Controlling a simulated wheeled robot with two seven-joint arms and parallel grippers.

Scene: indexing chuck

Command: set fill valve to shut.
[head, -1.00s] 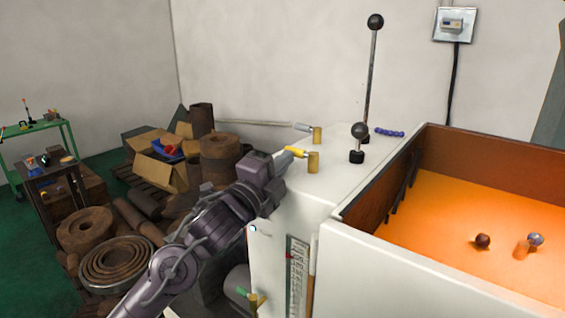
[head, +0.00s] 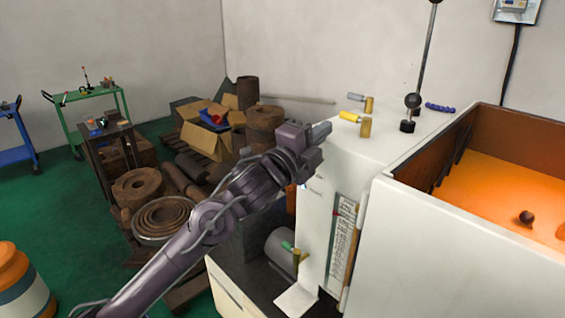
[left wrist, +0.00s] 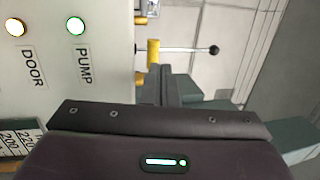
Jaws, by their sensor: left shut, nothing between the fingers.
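Two valves stand on the white cabinet top in the head view: one with a yellow handle (head: 349,116) and one with a white handle (head: 355,97), each on a brass stem. A green-handled valve (head: 288,247) sits low on the cabinet side. No label tells me which is the fill valve. My left gripper (head: 322,131) is shut and empty, a little left of and below the yellow handle, apart from it. In the left wrist view its fingers (left wrist: 160,85) point towards a yellow part (left wrist: 153,51). My right gripper is out of view.
A tall black-knobbed lever (head: 427,45) and a short knob (head: 412,101) rise behind the valves. The open orange-lit tank (head: 430,245) stands at right. Lit PUMP (left wrist: 76,26) and DOOR (left wrist: 16,27) buttons show in the left wrist view. Boxes and rolls clutter the floor at left.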

